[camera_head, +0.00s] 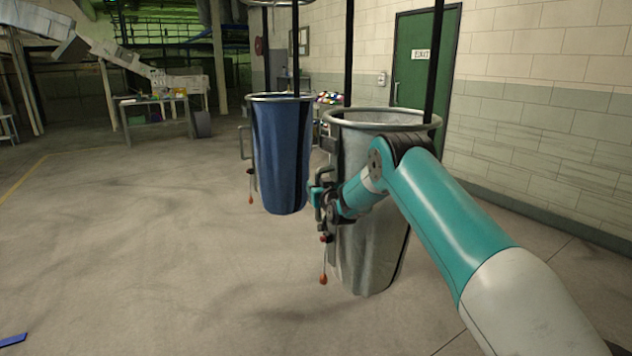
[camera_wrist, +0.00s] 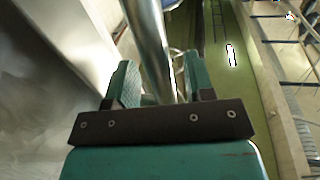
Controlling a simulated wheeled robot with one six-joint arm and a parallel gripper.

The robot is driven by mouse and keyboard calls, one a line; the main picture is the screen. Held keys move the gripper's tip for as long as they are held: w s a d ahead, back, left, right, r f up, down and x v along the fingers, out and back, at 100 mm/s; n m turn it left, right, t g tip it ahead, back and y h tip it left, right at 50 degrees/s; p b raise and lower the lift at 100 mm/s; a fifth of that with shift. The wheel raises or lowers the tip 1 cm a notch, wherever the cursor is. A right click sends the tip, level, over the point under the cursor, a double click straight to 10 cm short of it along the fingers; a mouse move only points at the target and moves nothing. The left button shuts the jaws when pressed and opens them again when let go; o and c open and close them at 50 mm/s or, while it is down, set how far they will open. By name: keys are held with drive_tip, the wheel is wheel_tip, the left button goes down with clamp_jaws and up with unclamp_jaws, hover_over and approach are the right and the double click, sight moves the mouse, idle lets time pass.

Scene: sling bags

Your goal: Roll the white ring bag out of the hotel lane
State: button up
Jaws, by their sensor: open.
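The pale grey-white bag (camera_head: 368,250) hangs upright in the head view, with a metal ring (camera_head: 385,117) around its open top. My arm crosses in front of it and hides part of its middle. My gripper (camera_head: 319,192) is at the bag's left side, beside its grey side handle (camera_head: 321,212). In the wrist view, my gripper (camera_wrist: 160,80) has its two teal fingers apart, with a metal bar (camera_wrist: 150,45) running between them. The fingers do not look closed on the bar; whether either touches it I cannot tell.
A blue ring bag (camera_head: 280,150) hangs close behind and left, with its own side handle (camera_head: 243,142). An orange-red pull knob (camera_head: 323,279) dangles beside the near bag. A block wall (camera_head: 540,130) with a green door (camera_head: 411,75) stands right. The floor at left is open.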

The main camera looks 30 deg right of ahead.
drive_tip(key=shift+w+d, duration=0.15)
drive_tip(key=shift+w, duration=0.95)
clamp_jaws()
